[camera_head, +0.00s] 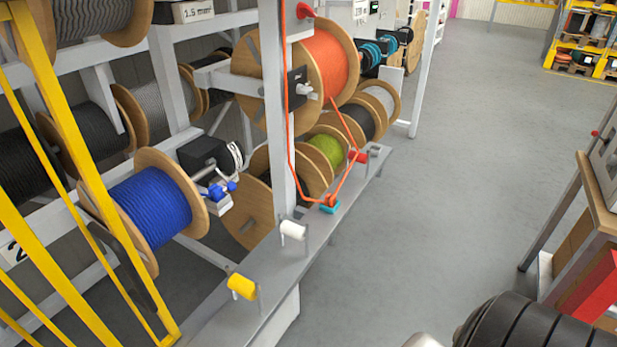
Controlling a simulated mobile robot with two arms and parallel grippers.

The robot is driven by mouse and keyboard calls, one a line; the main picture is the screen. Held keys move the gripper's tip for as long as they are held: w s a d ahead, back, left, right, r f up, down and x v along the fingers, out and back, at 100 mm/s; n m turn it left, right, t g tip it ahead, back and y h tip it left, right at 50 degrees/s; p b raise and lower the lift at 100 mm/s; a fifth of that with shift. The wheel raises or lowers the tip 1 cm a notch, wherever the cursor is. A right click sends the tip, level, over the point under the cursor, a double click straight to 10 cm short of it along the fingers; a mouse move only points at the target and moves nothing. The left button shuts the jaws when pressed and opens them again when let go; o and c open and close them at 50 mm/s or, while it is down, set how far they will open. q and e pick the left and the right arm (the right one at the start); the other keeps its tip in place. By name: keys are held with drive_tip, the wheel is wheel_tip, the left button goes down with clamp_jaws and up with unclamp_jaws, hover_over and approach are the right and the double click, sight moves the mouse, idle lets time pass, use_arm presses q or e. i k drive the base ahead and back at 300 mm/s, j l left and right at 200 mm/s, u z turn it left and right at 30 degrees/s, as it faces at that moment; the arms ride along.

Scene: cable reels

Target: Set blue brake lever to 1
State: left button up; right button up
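A blue handle-like part (217,192), which looks like the blue brake lever, sits at left centre in the head view. It is on a small light bracket beside the right flange of the blue cable reel (150,208). A black box (203,153) is just above it. The part is small, and I cannot read its setting or any number on it. Neither of my grippers is in view.
Yellow bars (62,170) stand in front of the reels at left. A grey rail (262,263) carries a yellow roller (242,287) and a white roller (293,230). An orange cable reel (325,65) hangs behind a white post.

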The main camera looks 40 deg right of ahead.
sight(230, 186)
drive_tip(key=z, duration=0.75)
drive_tip(key=i+l+u, duration=0.1)
drive_tip(key=u, duration=0.3)
drive_tip(key=l+u, duration=0.25)
drive_tip(key=u, duration=0.15)
drive_tip(key=l+u, duration=0.2)
drive_tip(key=u, duration=0.2)
drive_tip(key=l+u, duration=0.15)
drive_tip(key=l, duration=0.4)
drive_tip(key=l+u, duration=0.2)
drive_tip(key=l, duration=0.35)
drive_tip(key=l+u, duration=0.15)
drive_tip(key=l, duration=0.4)
drive_tip(key=k+l+u, duration=0.2)
drive_tip(key=l, duration=0.35)
drive_tip(key=l+u, duration=0.15)
drive_tip(key=l, duration=0.4)
